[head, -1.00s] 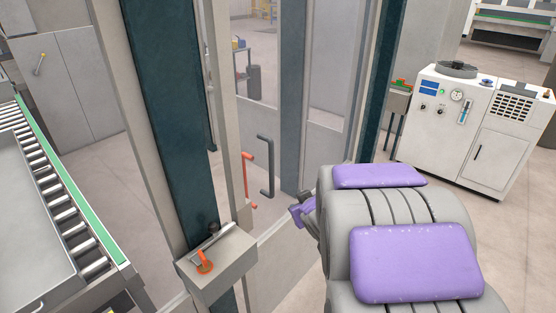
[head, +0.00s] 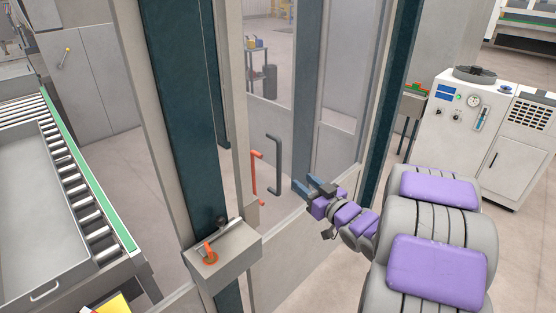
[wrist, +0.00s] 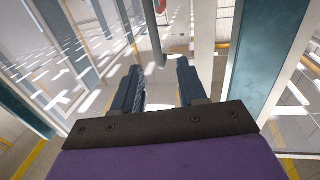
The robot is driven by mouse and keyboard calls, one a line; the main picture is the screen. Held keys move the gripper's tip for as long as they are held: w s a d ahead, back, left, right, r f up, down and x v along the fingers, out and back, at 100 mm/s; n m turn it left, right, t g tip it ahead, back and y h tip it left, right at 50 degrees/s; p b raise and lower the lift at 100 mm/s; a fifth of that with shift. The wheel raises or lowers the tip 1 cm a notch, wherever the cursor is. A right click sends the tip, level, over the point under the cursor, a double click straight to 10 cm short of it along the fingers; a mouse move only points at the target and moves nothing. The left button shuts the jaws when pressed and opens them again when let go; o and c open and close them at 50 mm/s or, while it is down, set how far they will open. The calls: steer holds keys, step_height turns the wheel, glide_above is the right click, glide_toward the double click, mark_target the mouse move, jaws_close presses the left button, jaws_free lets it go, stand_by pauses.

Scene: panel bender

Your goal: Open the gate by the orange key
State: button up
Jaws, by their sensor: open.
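The orange key (head: 209,254) sits on top of a grey box (head: 228,256) mounted on the dark green post. The gate (head: 318,90) is a framed panel with clear glazing, and it looks shut. A dark grey handle (head: 276,168) stands on it, with a red-orange handle (head: 256,175) just left of it. My gripper (head: 308,185) is open and empty, right of the dark handle and clear of the key. In the wrist view my open gripper (wrist: 158,70) points at the lower end of a grey bar (wrist: 154,40), likely the dark handle; contact cannot be told.
A roller conveyor (head: 90,205) with a grey tray runs along the left. A white machine (head: 480,125) stands at the back right. A dark green post (head: 178,110) stands left of the gate. The floor before the white machine is clear.

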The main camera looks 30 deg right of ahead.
glide_toward(278, 161)
steer(key=w, duration=0.6)
steer(key=w+a, duration=0.1)
steer(key=w, duration=0.1)
steer(key=w+b, duration=0.1)
steer(key=w, duration=0.1)
steer(key=shift+w+a+r, duration=0.1)
steer(key=shift+w+a, duration=0.1)
steer(key=shift+a, duration=0.1)
steer(key=shift+w, duration=0.15)
steer(key=shift+d, duration=0.7)
steer(key=shift+c, duration=0.7)
steer(key=shift+a, duration=0.45)
steer(key=c, duration=0.5)
steer(key=shift+d, duration=0.1)
jaws_close()
